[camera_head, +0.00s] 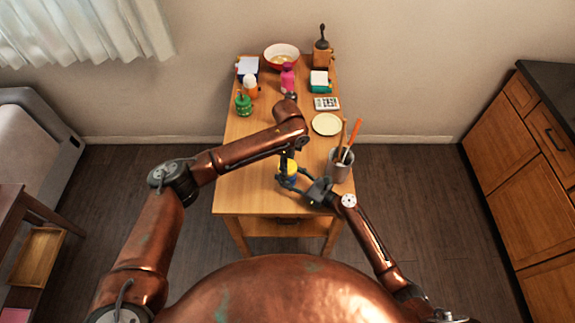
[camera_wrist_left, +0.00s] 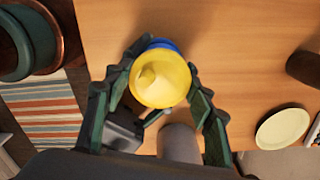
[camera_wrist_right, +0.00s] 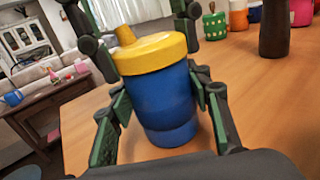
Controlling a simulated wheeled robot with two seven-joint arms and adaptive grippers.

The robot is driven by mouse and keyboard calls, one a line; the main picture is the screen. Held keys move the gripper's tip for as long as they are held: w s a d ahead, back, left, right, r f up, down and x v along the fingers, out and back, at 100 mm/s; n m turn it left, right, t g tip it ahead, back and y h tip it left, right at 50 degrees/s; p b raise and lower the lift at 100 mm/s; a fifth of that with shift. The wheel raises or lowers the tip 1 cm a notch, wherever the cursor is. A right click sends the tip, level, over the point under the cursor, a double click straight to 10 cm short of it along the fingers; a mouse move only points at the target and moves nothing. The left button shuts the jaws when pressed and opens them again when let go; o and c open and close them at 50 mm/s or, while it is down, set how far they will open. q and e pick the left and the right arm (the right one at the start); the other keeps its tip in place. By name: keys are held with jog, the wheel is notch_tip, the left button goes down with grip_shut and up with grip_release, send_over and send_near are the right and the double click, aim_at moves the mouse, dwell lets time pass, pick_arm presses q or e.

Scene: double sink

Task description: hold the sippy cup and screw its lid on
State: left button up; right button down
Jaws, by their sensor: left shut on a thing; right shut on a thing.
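The sippy cup has a blue body (camera_wrist_right: 165,100) and a yellow lid with a spout (camera_wrist_right: 150,53). It stands upright near the front of the wooden table, and the lid sits on top of the body. My left gripper (camera_wrist_left: 160,75) reaches down from above, its fingers shut on either side of the yellow lid (camera_wrist_left: 162,82). My right gripper (camera_wrist_right: 163,112) comes from the side and is shut around the blue body. In the head view, the cup (camera_head: 292,169) is partly hidden by both grippers. Whether the lid is fully threaded cannot be told.
A grey utensil holder (camera_head: 340,170) stands close to the right of my right gripper. A cream plate (camera_head: 326,124) lies behind it. A calculator-like object (camera_head: 327,103), a pink bottle (camera_head: 288,78), a green jar (camera_head: 243,104) and a bowl (camera_head: 281,51) are farther back. The table's left front is clear.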

pick_arm(q)
jog(key=o, duration=1.4)
jog(key=shift+c, duration=0.2)
notch_tip(320, 180, up, 12)
pick_arm(e)
jog(key=c, duration=1)
grip_release()
jog(key=shift+o, duration=0.2)
jog(key=v, duration=1.2)
